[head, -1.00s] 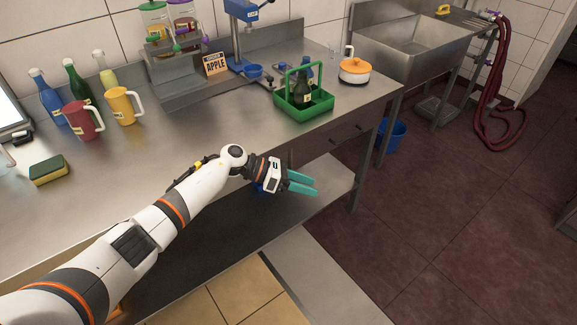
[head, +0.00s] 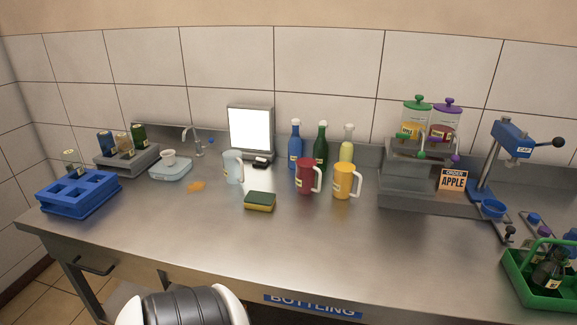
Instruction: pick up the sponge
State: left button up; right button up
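The sponge (head: 260,201) is in the head view, lying flat on the steel counter (head: 200,232) near the middle. It has a dark green top and a yellow lower layer. Nothing touches it. A part of my own arm shows at the bottom edge, in front of the counter and well below the sponge. Neither of my grippers is in view.
A red mug (head: 305,177) and a yellow mug (head: 342,181) stand right of the sponge, with bottles behind. A clear pitcher (head: 233,167) stands behind-left. A blue crate (head: 78,197) is far left, a green caddy (head: 530,289) far right. The counter in front of the sponge is clear.

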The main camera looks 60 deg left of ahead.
aim_at(260, 201)
jog(key=i+u, duration=0.45)
jog(key=i+l+u, duration=0.25)
jog(key=i+u, duration=0.2)
jog(key=i, duration=0.15)
